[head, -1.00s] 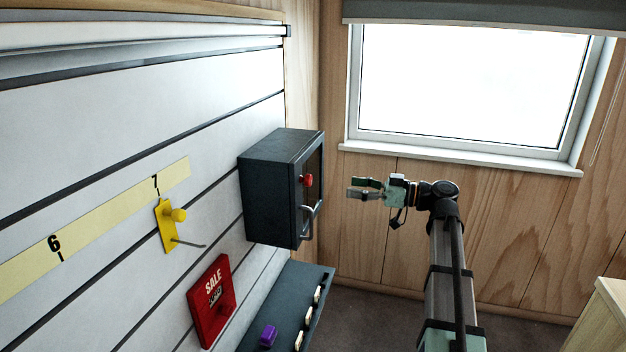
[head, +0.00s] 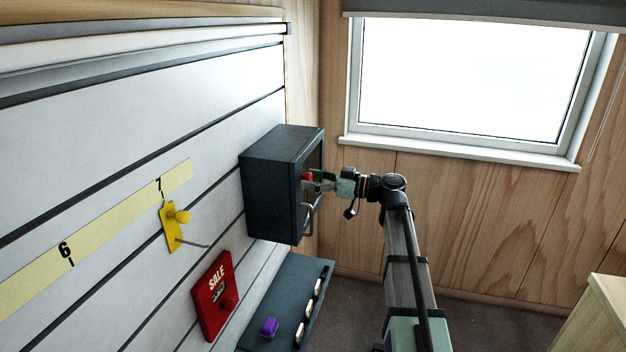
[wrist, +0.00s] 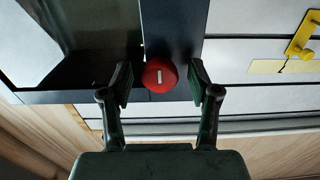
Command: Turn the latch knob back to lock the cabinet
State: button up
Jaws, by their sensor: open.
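The dark cabinet (head: 270,190) is mounted on the slatted wall, and its door looks closed. The red latch knob (wrist: 159,75) is on the cabinet front and carries a white line. In the wrist view this line runs up and down the picture. My gripper (wrist: 160,85) is open, with one finger on each side of the knob. A small gap seems to show at each side, so I cannot tell if either finger touches it. In the head view my gripper (head: 318,181) is at the cabinet front and partly covers the knob (head: 308,177).
The cabinet's grey door handle (head: 308,215) is just below my gripper. A yellow hook (head: 172,228) and a red SALE sign (head: 213,297) are on the wall to the left. A dark shelf (head: 305,285) with a purple item (head: 269,327) is below the cabinet.

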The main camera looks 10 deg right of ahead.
jog(key=c, duration=1.1)
jog(key=shift+c, duration=0.2)
jog(key=shift+m+b, duration=0.35)
jog(key=shift+m, duration=0.05)
jog(key=m+b, duration=0.1)
jog(key=m, duration=1.1)
jog(key=shift+s+r+m, duration=0.1)
jog(key=shift+r+m, duration=0.05)
jog(key=shift+m, duration=0.15)
jog(key=shift+m+p, duration=0.75)
jog(key=shift+m, duration=1.45)
